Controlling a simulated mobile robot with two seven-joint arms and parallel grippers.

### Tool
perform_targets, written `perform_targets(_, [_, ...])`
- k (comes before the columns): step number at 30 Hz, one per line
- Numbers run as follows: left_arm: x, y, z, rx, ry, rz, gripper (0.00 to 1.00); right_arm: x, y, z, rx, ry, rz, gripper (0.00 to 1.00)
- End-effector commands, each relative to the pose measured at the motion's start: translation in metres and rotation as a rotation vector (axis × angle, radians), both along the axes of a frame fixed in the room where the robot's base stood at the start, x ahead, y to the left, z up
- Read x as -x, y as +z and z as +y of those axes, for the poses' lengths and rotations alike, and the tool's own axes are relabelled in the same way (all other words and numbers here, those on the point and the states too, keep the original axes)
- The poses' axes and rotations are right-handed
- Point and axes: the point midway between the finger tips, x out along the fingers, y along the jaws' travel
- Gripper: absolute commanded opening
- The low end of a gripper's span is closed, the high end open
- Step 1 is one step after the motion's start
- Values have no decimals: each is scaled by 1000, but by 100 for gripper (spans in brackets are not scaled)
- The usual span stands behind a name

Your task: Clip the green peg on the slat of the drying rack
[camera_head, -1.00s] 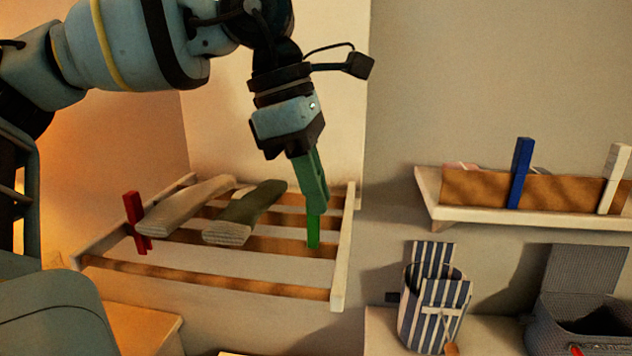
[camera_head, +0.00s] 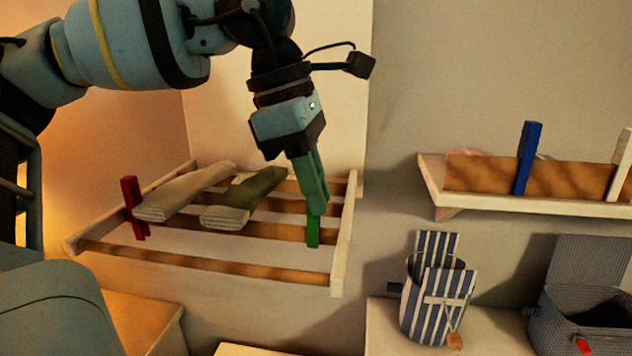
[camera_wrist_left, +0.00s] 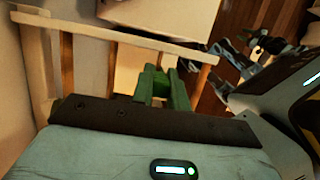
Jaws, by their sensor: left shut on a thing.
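The green peg (camera_head: 313,232) is upright at the right end of the drying rack (camera_head: 341,250). My left gripper (camera_head: 315,206), with dark green fingers, is shut on the peg's upper part from above. The peg's lower part overlaps a brown slat (camera_head: 270,230), the second from the front, close to the right side rail. I cannot tell whether its jaws are around the slat or in front of it. In the left wrist view, the green fingers (camera_wrist_left: 160,85) show over the rack, and I cannot tell the peg from them. My right gripper is not in view.
A red peg (camera_head: 134,208) stands at the rack's left side. Two socks, one beige (camera_head: 185,192) and one olive (camera_head: 243,200), lie across the slats. At right are a shelf (camera_head: 500,203) with a blue peg (camera_head: 529,158) and white peg (camera_head: 622,165), a striped bag (camera_head: 437,300) and a grey basket (camera_head: 585,325).

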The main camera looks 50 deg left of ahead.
Motion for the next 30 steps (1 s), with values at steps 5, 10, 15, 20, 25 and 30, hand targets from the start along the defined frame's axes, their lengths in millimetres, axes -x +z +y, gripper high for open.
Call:
perform_targets(5, [0, -5, 0, 0, 0, 0, 0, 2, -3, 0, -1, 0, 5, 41])
perform_targets(10, [0, -8, 0, 1, 0, -1, 0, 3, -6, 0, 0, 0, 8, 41])
perform_targets(15, [0, -12, 0, 1, 0, -1, 0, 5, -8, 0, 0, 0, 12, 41])
perform_targets(20, [0, -15, 0, 1, 0, -1, 0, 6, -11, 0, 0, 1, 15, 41])
perform_targets(25, [0, -19, 0, 1, -1, -1, 0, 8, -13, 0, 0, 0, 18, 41])
perform_targets(30, [0, -22, 0, 1, -1, -1, 0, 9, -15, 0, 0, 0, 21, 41])
